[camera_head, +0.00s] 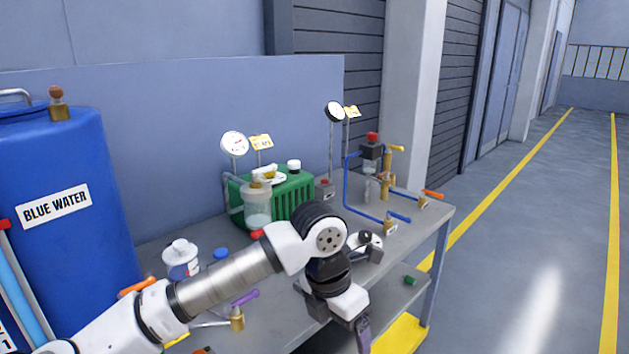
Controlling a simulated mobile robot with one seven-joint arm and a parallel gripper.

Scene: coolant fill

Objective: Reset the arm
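My arm reaches in from the lower left, over the front of a grey workbench (418,223). It bends at a black joint and ends in my gripper (360,338), which hangs near the bench's front edge above the lower shelf. The gripper is small and partly turned away, so its fingertips are not clear. I cannot tell whether it is open or shut, and no held object is visible.
A blue barrel labelled BLUE WATER (60,170) stands at left. The bench carries a green crate (297,197), a clear jar (257,205), a white bottle (181,262), gauges (234,145), and blue pipes with valves (365,212). Open floor (520,270) lies at right.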

